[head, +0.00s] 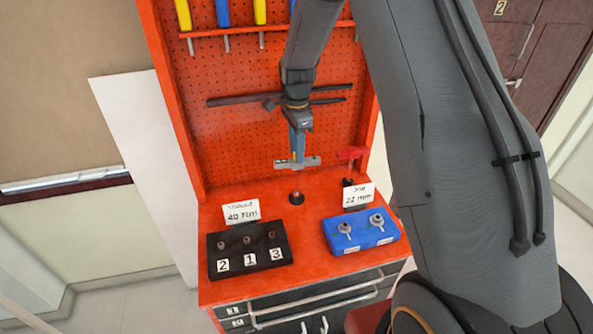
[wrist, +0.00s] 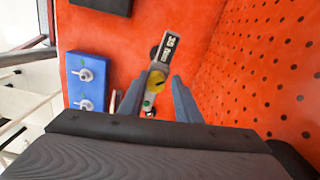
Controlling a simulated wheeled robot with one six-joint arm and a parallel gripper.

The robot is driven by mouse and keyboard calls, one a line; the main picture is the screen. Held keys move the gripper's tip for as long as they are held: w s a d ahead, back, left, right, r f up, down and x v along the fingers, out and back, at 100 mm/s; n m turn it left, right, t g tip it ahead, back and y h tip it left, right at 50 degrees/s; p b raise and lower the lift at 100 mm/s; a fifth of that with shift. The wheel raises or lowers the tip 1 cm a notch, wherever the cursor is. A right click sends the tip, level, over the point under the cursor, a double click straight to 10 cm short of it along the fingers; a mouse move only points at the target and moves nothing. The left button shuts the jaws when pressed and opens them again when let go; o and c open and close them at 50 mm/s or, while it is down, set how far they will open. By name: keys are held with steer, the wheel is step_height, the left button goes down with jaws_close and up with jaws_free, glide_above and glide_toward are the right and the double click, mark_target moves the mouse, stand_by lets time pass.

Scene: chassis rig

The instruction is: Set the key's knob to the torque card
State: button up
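My gripper (head: 297,150) is pointing down above the back of the bench and appears shut on the key (head: 284,164), a grey bar held crosswise clear of the bench. In the wrist view the key has a dark display that seems to read 35 Nm (wrist: 170,48), a yellow knob (wrist: 155,78) and a green spot (wrist: 148,103); contact with the fingers is not clear there. The torque card (head: 241,211) stands behind the black block and seems to read 40 Nm. The job card (head: 358,195) reads 22 mm.
A black block (head: 230,264) with posts marked 2, 1, 3 is front left. A blue block (head: 375,238) with two bolts is front right. A black stand (head: 296,198) is empty. A red-handled tool (head: 352,154) stands to its right. The pegboard (head: 260,130) rises close behind.

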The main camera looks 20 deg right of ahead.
steer(key=shift+s+f, duration=0.35)
steer(key=n, duration=1)
steer(key=shift+n, duration=0.4)
steer(key=shift+w+d+r, duration=0.1)
steer(key=shift+w+r, duration=0.1)
steer(key=shift+r, duration=0.7)
steer(key=shift+w+r, duration=0.1)
steer(key=shift+r, duration=2.25)
